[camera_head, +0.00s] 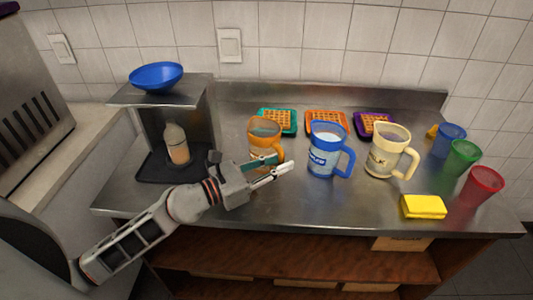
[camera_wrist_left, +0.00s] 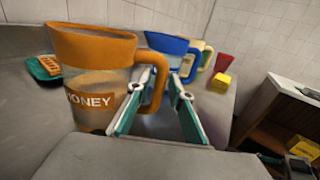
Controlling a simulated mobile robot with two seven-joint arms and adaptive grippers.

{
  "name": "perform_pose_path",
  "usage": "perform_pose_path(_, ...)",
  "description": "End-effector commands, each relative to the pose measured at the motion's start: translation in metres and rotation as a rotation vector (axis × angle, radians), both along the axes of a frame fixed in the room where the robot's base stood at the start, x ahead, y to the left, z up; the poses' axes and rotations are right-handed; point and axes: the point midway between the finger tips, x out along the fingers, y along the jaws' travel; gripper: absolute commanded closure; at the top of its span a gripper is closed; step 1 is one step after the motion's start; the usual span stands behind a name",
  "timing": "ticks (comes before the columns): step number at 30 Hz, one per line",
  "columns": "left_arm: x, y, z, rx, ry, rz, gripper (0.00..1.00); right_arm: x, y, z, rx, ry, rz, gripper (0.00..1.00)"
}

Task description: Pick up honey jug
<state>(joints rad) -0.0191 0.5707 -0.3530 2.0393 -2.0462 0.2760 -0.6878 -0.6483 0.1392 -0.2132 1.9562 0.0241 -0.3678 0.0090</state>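The honey jug (camera_head: 264,138) is orange with a clear body and stands upright on the steel counter. In the left wrist view the honey jug (camera_wrist_left: 95,75) fills the left side, with its HONEY label facing the camera and its handle toward the right. My left gripper (camera_head: 283,166) is in front of the jug, low over the counter. In the wrist view my left gripper (camera_wrist_left: 163,92) is open, and the jug's handle appears between its two fingers. I cannot tell whether the fingers touch it. My right gripper is not in view.
A blue jug (camera_head: 328,155) and a cream jug (camera_head: 384,160) stand to the right. Waffles on coloured plates (camera_head: 325,122) lie behind. Blue, green and red cups (camera_head: 482,187) and a yellow sponge (camera_head: 424,207) are at the right. A dispenser stand with a bottle (camera_head: 176,143) is at the left.

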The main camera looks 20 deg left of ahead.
Motion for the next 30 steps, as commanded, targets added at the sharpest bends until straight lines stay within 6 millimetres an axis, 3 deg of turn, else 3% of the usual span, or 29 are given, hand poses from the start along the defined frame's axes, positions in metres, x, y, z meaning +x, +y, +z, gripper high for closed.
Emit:
perform_pose_path(10, 0.006, -0.006, 0.0, 0.0, 0.001, -0.001, 0.79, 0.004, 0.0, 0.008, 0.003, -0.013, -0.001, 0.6)
perform_pose_path(12, 0.006, -0.006, 0.0, 0.0, 0.001, -0.001, 0.97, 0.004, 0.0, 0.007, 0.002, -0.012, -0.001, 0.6)
perform_pose_path(13, 0.006, -0.006, 0.0, 0.0, 0.001, -0.001, 1.0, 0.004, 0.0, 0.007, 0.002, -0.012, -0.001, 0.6)
perform_pose_path(26, 0.007, -0.005, 0.006, 0.0, -0.009, 0.001, 1.0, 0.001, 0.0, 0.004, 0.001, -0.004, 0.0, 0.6)
perform_pose_path(30, 0.007, -0.005, 0.018, -0.002, -0.012, 0.001, 1.0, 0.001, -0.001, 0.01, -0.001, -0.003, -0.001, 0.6)
